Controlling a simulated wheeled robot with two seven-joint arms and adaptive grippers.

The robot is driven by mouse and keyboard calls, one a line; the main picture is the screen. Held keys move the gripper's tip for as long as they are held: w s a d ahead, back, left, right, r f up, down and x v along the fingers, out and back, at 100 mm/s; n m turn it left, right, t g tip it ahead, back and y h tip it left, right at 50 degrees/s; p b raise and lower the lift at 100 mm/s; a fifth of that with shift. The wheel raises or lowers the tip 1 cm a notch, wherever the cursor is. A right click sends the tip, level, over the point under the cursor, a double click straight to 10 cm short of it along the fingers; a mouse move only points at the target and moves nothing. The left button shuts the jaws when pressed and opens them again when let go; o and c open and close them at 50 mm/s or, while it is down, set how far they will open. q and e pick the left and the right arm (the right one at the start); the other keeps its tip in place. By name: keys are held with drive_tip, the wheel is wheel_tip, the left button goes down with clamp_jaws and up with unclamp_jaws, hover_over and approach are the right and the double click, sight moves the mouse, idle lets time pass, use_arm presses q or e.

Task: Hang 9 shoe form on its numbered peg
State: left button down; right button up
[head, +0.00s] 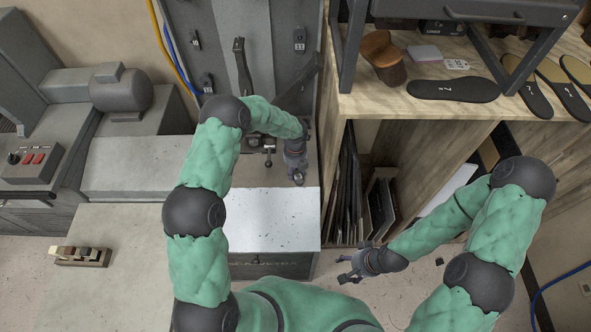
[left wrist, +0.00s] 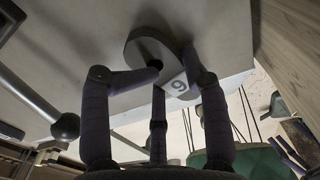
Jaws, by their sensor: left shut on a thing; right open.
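The 9 shoe form (left wrist: 176,86) is a grey plate with a white label bearing a 9. In the left wrist view my left gripper (left wrist: 168,70) is shut on it, with fingers on both sides. In the head view my left gripper (head: 298,172) is over the far right part of the light worktop (head: 270,222), and the form is mostly hidden there. My right gripper (head: 350,272) is open and empty, low in front of the shelf unit. I cannot make out a peg marked 9.
A dark grey machine panel (head: 222,35) with small fittings stands behind the left gripper. A wooden shelf unit (head: 405,104) on the right carries a brown shoe last (head: 383,55) and several black soles (head: 453,90). A control box (head: 32,158) stands far left.

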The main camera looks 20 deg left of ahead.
use_arm(q)
drive_tip(key=shift+s, duration=0.1)
drive_tip(key=shift+a+r+p, duration=0.1)
drive_tip(key=shift+r+p, duration=0.4)
drive_tip(key=shift+r, duration=0.1)
drive_tip(key=shift+r+p, duration=0.9)
drive_tip(key=shift+r, duration=0.5)
drive_tip(key=s+d+r+p, duration=0.1)
drive_tip(key=s+r+p, duration=0.3)
drive_tip(key=r+p, duration=0.1)
drive_tip(key=shift+s+d+r, duration=0.2)
drive_tip(key=shift+r, duration=0.3)
idle(1.3)
